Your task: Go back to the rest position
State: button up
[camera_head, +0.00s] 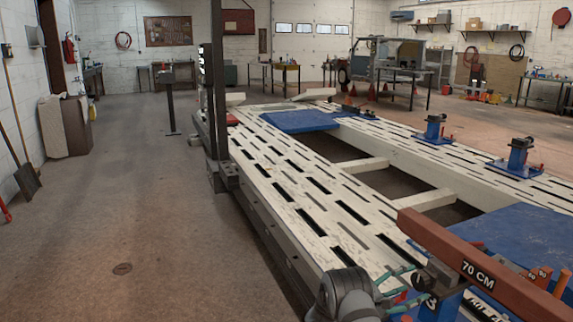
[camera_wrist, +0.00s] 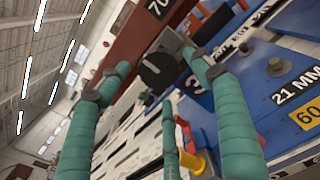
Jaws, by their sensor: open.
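My gripper (camera_head: 420,281) is at the lower right of the head view, low over the near end of the bench. In the wrist view my gripper (camera_wrist: 155,61) shows the fingers reaching up from the bottom corners. A dark round knob on a grey clamp part (camera_wrist: 160,70) lies beyond and between the fingertips. I cannot tell whether they touch it. The clamp part (camera_head: 436,275) sits beside the red-brown beam (camera_head: 490,275) marked "70 CM".
The slotted white frame bench (camera_head: 305,190) stretches away from me. Blue clamp stands (camera_head: 518,155) rise along its right side. A dark upright post (camera_head: 217,90) stands at its left edge. A blue tool board (camera_wrist: 270,85) with labels lies close right of my fingers. Open floor (camera_head: 130,210) is at left.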

aim_at(417, 283)
jog(key=v, duration=0.9)
jog(key=x, duration=1.2)
jog(key=shift+f, duration=0.1)
jog(key=m+b, duration=0.1)
jog(key=m, duration=0.2)
jog(key=shift+a, duration=0.1)
jog(key=m+b, duration=0.1)
jog(key=m, duration=0.1)
jog(key=shift+m, duration=0.3)
jog(key=m+b, duration=0.2)
jog(key=m, duration=0.4)
jog(key=shift+m+b, duration=0.3)
jog(key=shift+m, duration=0.1)
jog(key=m+b, duration=0.1)
jog(key=m, duration=0.9)
jog(key=shift+r+m, duration=0.25)
jog(key=shift+m, duration=0.05)
